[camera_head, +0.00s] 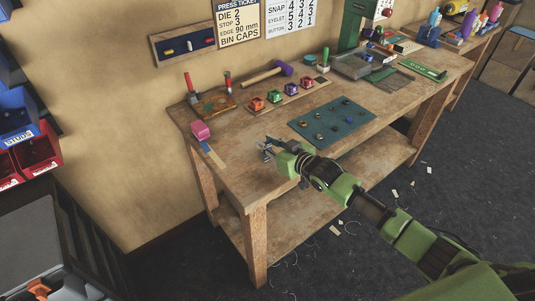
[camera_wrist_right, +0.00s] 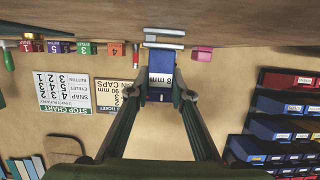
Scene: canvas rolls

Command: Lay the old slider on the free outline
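My right gripper (camera_head: 268,150) is over the near left part of the workbench. In the right wrist view the gripper (camera_wrist_right: 163,94) has its fingers closed around a blue piece marked "8 mm" (camera_wrist_right: 161,70) with pale metal bars at its far end. This may be the old slider. In the head view the held piece is small and partly hidden by the fingers. I cannot tell for certain which mark is the free outline; a wooden board (camera_head: 216,109) and a teal mat with several small round pieces (camera_head: 345,134) lie on the bench. My left gripper is not in view.
A grey tray (camera_head: 357,65) is farther right. Bare wood surrounds the gripper.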

